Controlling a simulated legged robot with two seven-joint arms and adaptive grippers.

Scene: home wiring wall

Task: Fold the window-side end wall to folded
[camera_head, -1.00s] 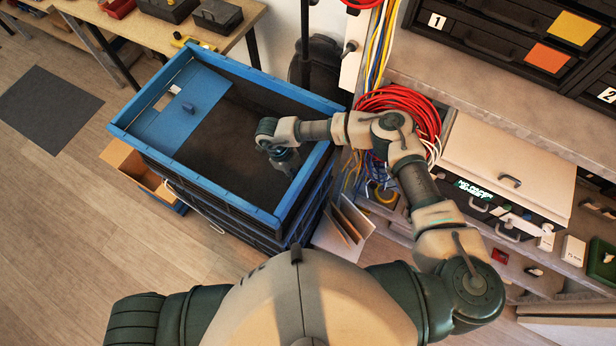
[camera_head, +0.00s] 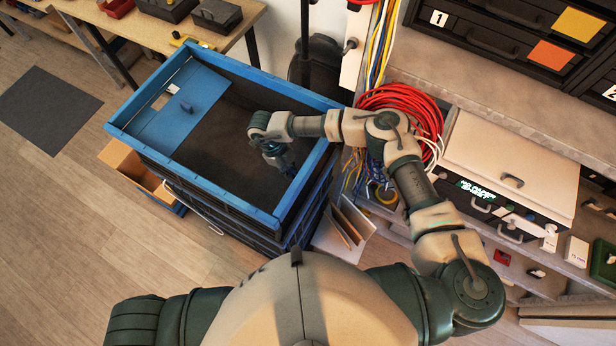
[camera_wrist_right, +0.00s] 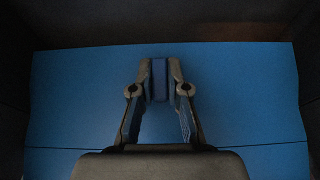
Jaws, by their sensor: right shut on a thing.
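A blue and black folding crate (camera_head: 220,203) stands at the left in the head view, its open top facing up. A blue end panel (camera_head: 205,95) with a small tab lies slanted or flat inside its left end. My right gripper (camera_head: 284,166) reaches down into the crate near its right end. In the right wrist view, the gripper (camera_wrist_right: 160,80) is shut on a blue tab (camera_wrist_right: 159,72) in front of a broad blue end wall (camera_wrist_right: 80,100). In the head view, my arm partly hides that end, so the wall's exact angle is unclear. My left gripper is out of view.
A workbench (camera_head: 240,30) with dark toolboxes stands behind the crate. Red cable coils (camera_head: 405,105) and a shelf unit lie close to the right of my forearm. A cardboard box (camera_head: 125,165) sits left of the crate. The floor at the left is mostly clear.

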